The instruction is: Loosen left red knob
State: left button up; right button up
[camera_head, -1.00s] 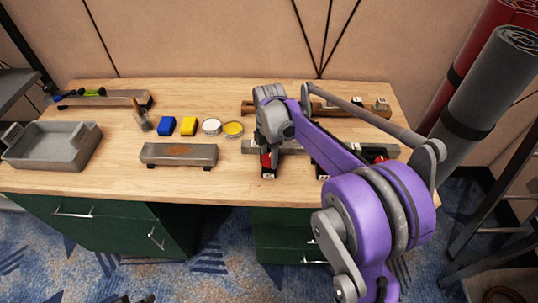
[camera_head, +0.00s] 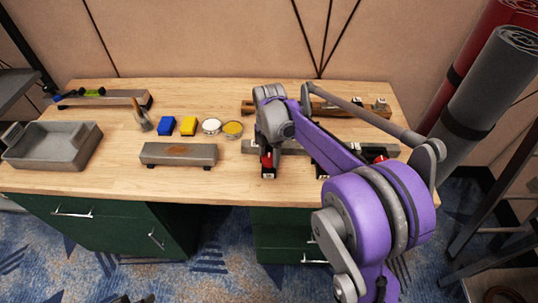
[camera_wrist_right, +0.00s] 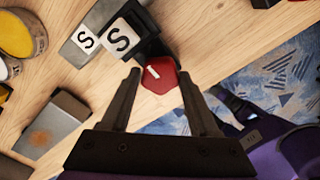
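The left red knob (camera_wrist_right: 160,76) is a small faceted red knob with a white line on top. In the right wrist view it sits at the end of a black clamp part, beside a block marked S (camera_wrist_right: 122,38). My right gripper (camera_wrist_right: 160,74) has one finger on each side of the knob, with no clear gap, so it looks shut on it. In the head view the knob (camera_head: 267,161) shows just below my right gripper (camera_head: 267,146). Another red knob (camera_head: 380,159) is partly hidden behind my right arm. My left gripper is not in view.
A metal bar (camera_head: 179,153) with a rusty patch lies left of the knob. Behind it are a blue block (camera_head: 166,126), a yellow block (camera_head: 189,125) and two round tins (camera_head: 232,129). A grey tray (camera_head: 50,146) is at the left.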

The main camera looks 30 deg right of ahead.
aim_at(269, 158)
jog(key=o, duration=0.4)
jog(key=shift+c, duration=0.2)
notch_tip(269, 158, up, 11)
jog(key=shift+p, duration=0.45)
jog(key=shift+f, duration=0.1)
jog(key=s+a+f+m+t+p, duration=0.1)
jog(key=s+a+f+m, duration=0.1)
jog(key=s+m, duration=0.5)
jog(key=s+a+f+m+t+p, duration=0.1)
jog(key=s+a+f+m+t, duration=0.1)
jog(key=s+a+m, duration=0.3)
jog(key=s+a+f+m+t, duration=0.2)
jog(key=s+a+f+m, duration=0.1)
jog(key=s+m, duration=0.5)
jog(key=shift+s+a+m+p, duration=0.25)
jog(key=shift+s+m+p, duration=0.15)
jog(key=shift+s, duration=0.3)
